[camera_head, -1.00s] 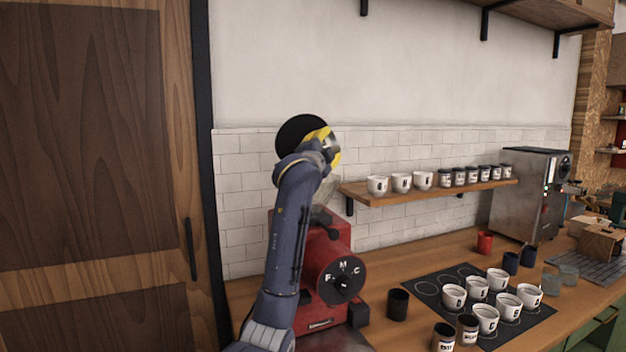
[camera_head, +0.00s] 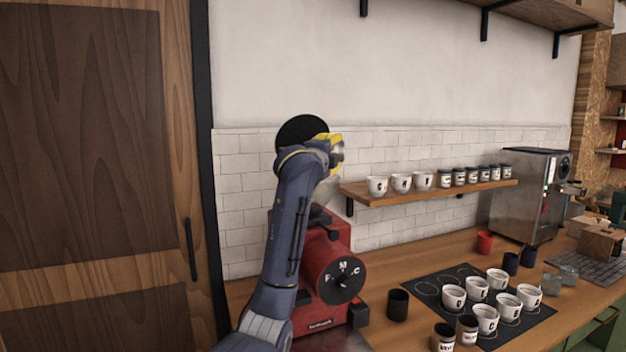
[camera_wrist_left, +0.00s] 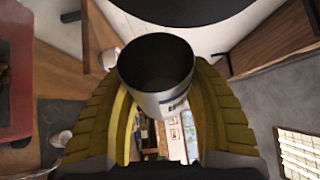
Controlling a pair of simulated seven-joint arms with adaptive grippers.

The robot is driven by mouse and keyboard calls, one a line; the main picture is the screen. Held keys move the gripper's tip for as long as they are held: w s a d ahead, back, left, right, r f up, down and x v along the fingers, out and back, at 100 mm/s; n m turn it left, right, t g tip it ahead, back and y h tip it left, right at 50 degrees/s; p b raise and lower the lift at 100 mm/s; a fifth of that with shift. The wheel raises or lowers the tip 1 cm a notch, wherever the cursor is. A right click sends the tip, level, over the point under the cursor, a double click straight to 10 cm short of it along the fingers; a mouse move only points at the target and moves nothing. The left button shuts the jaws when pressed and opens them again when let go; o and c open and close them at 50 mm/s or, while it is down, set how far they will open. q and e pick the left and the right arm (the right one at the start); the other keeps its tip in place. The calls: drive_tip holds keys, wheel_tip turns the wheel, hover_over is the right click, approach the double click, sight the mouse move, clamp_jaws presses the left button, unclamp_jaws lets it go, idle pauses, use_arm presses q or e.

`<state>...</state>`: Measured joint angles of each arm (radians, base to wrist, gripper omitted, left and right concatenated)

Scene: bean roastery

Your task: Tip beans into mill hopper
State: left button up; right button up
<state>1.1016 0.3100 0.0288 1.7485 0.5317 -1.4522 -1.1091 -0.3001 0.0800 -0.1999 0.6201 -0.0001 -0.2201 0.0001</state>
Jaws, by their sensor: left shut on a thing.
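The red mill (camera_head: 326,268), with an F-M-C dial, stands on the counter. Its hopper has a wide black round top (camera_head: 297,131) and a pale clear lower part, partly hidden by my left arm. My left gripper (camera_head: 336,150) is beside the hopper top, its yellow fingers shut on a cup. In the left wrist view the labelled, light metallic cup (camera_wrist_left: 160,100) sits between the fingers, its dark mouth facing the camera. No beans can be made out in it. The black hopper part (camera_wrist_left: 190,8) is close by at the top of that view. My right gripper is not in view.
A wall shelf (camera_head: 365,198) with white cups and dark tins is right of the mill. A dark cup (camera_head: 398,305) stands beside the mill. Several white cups stand on a black mat (camera_head: 428,285). A steel machine (camera_head: 527,200) is further right. A wooden door (camera_head: 85,180) is at left.

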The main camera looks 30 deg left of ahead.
sight(343, 153)
use_arm(q)
drive_tip(key=shift+w+d+f+m+g, duration=0.2)
drive_tip(key=shift+f+m+g, duration=0.2)
drive_tip(key=shift+m, duration=0.5)
drive_tip(key=shift+w+d+r+m+g, duration=0.3)
drive_tip(key=shift+d+r+m, duration=0.15)
drive_tip(key=shift+m, duration=0.25)
drive_tip(key=shift+d+f+m+g, duration=0.15)
drive_tip(key=shift+f+m+g, duration=0.35)
drive_tip(key=shift+m, duration=0.3)
drive_tip(key=shift+r+m+g, duration=0.3)
drive_tip(key=shift+r+m, duration=0.15)
drive_tip(key=shift+m, duration=0.25)
drive_tip(key=shift+w+f+m+g+y, duration=0.15)
drive_tip(key=shift+f+m+g+y, duration=0.15)
drive_tip(key=shift+f+m+g, duration=0.5)
drive_tip(key=shift+w+d+r+m+y, duration=0.2)
drive_tip(key=shift+d+m, duration=0.1)
drive_tip(key=shift+m, duration=0.2)
drive_tip(key=shift+w+d+r+m+y, duration=0.1)
drive_tip(key=shift+d+m+y, duration=0.15)
drive_tip(key=shift+m, duration=0.25)
drive_tip(key=d+m, duration=0.1)
drive_tip(key=w+d+f+m+g+y, duration=0.1)
drive_tip(key=w+d+f+m+g, duration=0.1)
drive_tip(key=m, duration=0.1)
drive_tip(key=shift+f+y, duration=0.1)
drive_tip(key=shift+y, duration=0.25)
